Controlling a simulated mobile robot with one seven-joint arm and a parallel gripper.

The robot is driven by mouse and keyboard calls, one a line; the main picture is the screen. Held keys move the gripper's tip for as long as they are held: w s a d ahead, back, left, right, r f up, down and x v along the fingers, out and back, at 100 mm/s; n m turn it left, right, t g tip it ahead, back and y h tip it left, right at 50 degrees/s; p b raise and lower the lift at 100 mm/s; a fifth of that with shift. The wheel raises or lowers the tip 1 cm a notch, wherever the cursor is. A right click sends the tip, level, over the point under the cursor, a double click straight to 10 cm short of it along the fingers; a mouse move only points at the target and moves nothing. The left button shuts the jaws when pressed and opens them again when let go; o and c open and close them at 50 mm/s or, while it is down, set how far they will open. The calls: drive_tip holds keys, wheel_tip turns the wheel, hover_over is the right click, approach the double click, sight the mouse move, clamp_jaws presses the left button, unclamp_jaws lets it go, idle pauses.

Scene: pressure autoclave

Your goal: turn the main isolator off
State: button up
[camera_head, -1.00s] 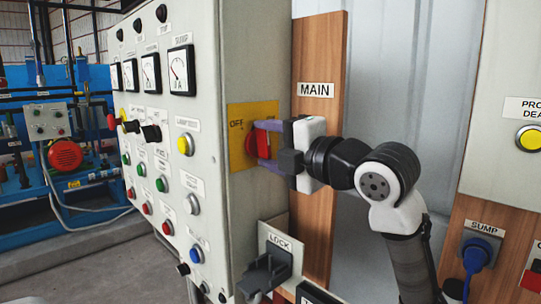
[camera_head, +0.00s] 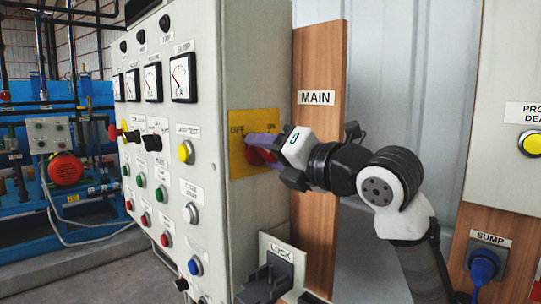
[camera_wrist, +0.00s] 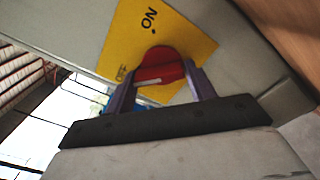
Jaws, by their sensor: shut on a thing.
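The main isolator is a red rotary knob (camera_head: 256,157) on a yellow plate (camera_head: 238,170) marked OFF and ON, on the side of the grey control cabinet. My gripper (camera_head: 257,149) is shut on the knob, its purple fingers tilted around it. In the wrist view the red knob (camera_wrist: 163,66) sits between the two purple fingers, with a pale bar on its lower left edge, on the side of the OFF mark. The fingers partly hide the knob in the head view, so its exact angle is hard to read there.
A wooden board (camera_head: 318,190) with a MAIN label (camera_head: 316,98) stands right of the cabinet. A grey LOCK fitting (camera_head: 265,278) juts out below the knob. Buttons and gauges cover the cabinet front (camera_head: 165,130). A blue SUMP plug (camera_head: 484,262) is at lower right.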

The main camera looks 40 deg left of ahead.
drive_tip(key=shift+r, duration=0.1)
idle(0.3)
drive_tip(key=o, duration=0.9)
drive_tip(key=shift+o, duration=0.2)
drive_tip(key=s+d+b, duration=0.1)
drive_tip(key=d+b, duration=0.1)
drive_tip(key=d, duration=1.2)
drive_tip(key=shift+b, duration=0.35)
